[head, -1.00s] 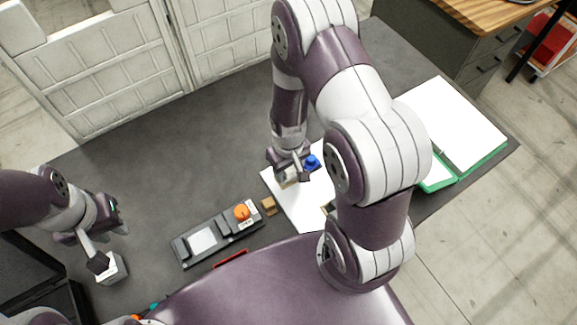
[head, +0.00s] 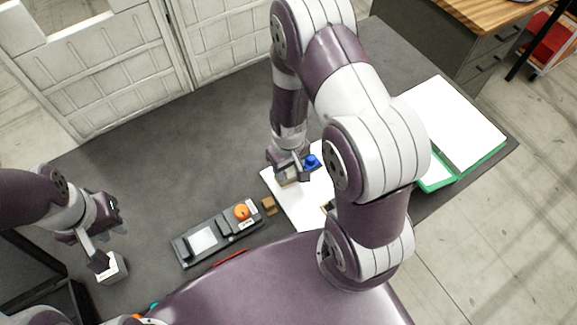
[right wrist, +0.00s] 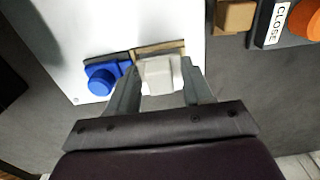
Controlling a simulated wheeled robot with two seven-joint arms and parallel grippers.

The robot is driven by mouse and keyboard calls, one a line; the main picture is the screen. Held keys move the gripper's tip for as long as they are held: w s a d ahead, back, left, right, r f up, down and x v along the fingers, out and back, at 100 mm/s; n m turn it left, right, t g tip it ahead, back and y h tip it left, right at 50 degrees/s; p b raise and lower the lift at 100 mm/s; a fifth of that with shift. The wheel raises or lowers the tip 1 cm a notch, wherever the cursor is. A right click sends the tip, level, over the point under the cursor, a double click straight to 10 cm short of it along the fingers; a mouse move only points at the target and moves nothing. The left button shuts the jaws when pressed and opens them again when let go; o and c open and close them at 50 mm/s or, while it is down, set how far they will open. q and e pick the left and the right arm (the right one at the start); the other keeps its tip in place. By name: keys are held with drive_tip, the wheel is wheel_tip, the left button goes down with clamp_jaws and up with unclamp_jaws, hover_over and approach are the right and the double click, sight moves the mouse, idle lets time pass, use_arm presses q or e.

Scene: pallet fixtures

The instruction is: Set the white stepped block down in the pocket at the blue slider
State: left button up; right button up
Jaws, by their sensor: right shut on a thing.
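The white stepped block (right wrist: 160,76) is between the fingers of my right gripper (right wrist: 160,68) in the right wrist view. The gripper is shut on it. The block is at the edge of the white board (right wrist: 60,40), beside the blue slider (right wrist: 102,77). A tan edge (right wrist: 158,47) of the pocket shows just beyond the block; the rest of the pocket is hidden, and I cannot tell whether the block touches its floor. In the head view, my right gripper (head: 290,169) is low over the board beside the blue slider (head: 312,162). My left gripper (head: 99,259) is at the lower left.
A small white-and-grey box (head: 113,269) is at my left gripper; its grip is unclear. A grey fixture (head: 218,236) with an orange knob (head: 242,211) and a tan block (head: 269,205) lie left of the board. The table's back middle is clear.

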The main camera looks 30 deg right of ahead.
drive_tip(key=shift+f, duration=0.25)
drive_tip(key=o, duration=1.1)
drive_tip(key=o, duration=0.3)
drive_tip(key=shift+o, duration=0.4)
drive_tip(key=shift+w+a, duration=0.1)
drive_tip(key=shift+a, duration=0.1)
drive_tip(key=shift+d, duration=0.1)
drive_tip(key=shift+c, duration=0.2)
